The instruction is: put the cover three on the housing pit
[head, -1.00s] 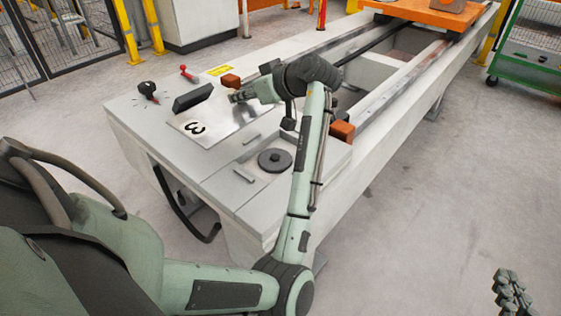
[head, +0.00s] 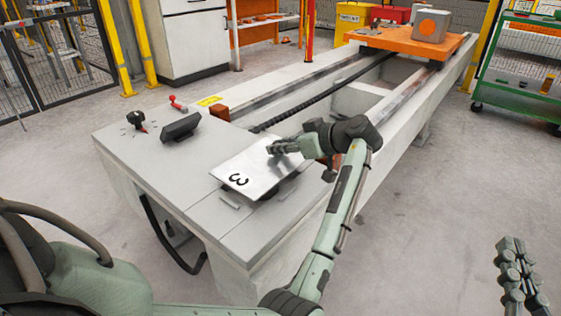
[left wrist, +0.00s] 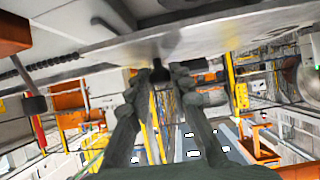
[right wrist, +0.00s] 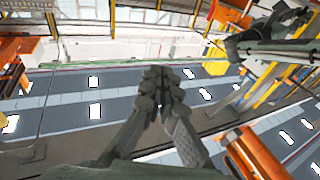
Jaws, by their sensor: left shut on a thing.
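Cover three (head: 240,172) is a flat silver plate marked with a black 3. My left gripper (head: 283,147) is shut on it at its far right side, and the plate hangs over the front right part of the pale bench (head: 170,160). In the left wrist view the plate (left wrist: 215,32) spans the top, with a dark stub (left wrist: 159,72) between the fingertips. A dark shape (head: 287,188) shows partly under the plate's right edge; the plate hides most of that area. I cannot clearly make out the housing pit. My right gripper (head: 512,265) is shut and empty, off the bench's right side.
A black box (head: 180,127), a black knob (head: 137,119) and a red-handled lever (head: 177,104) stand on the bench's left. Rails lead back to an orange platform (head: 400,40). A green cart (head: 520,85) stands at right; the floor between is clear.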

